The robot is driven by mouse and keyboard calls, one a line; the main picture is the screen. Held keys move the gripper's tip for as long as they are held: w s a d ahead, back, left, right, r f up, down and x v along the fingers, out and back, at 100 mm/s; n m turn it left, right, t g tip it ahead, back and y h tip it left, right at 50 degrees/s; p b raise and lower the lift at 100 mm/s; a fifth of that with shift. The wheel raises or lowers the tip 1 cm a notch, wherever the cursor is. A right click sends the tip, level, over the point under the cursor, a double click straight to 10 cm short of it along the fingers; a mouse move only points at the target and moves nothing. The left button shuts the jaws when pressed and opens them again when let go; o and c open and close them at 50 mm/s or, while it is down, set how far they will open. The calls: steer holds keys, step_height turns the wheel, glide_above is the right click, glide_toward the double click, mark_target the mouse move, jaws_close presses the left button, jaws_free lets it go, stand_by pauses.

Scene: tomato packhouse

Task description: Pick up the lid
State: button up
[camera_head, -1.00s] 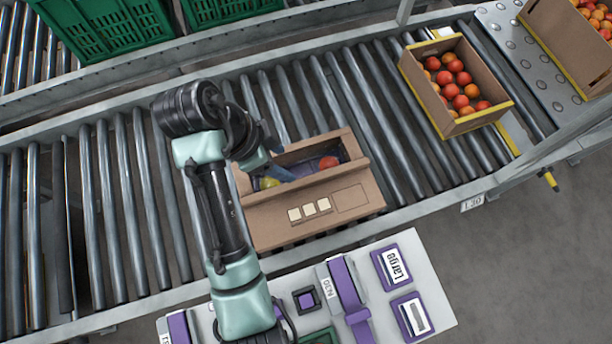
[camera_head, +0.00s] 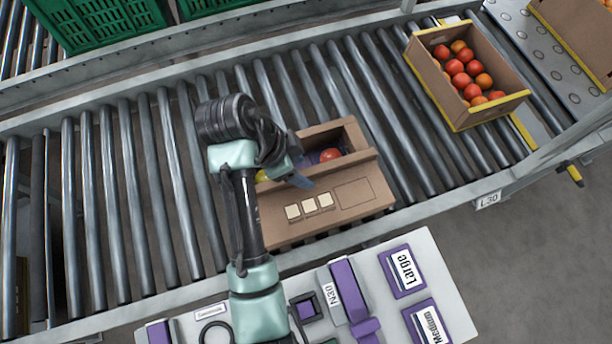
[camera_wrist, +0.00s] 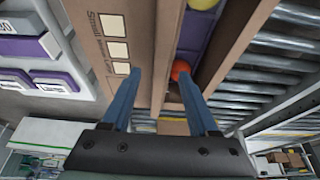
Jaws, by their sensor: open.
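A brown cardboard box (camera_head: 278,232) sits on the roller conveyor, with a red tomato (camera_head: 330,155) and a yellow one visible in its opening. A cardboard panel with three cream squares and an outlined rectangle (camera_head: 365,190) faces me; I cannot tell whether this panel is the lid or the box's side. My gripper (camera_head: 300,178) is open and empty over the opening's front edge. In the wrist view, my gripper (camera_wrist: 160,74) has its two blue fingers apart, with the panel's upper edge between them. Contact cannot be told. My arm hides the box's left end.
A second box of tomatoes (camera_head: 437,98) stands farther right on the conveyor. Green crates (camera_head: 90,22) stand behind. A pale table (camera_head: 412,310) with purple-framed labels, including a Large label (camera_head: 402,270), lies in front. The rollers left of my arm are clear.

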steer(key=shift+x, duration=0.8)
jaws_close()
step_height(320, 180, up, 9)
steer(key=p, duration=0.4)
step_height(320, 180, up, 8)
steer(key=p, duration=0.8)
glide_above(303, 174)
steer(key=shift+f, duration=0.15)
steer(key=shift+b, duration=0.3)
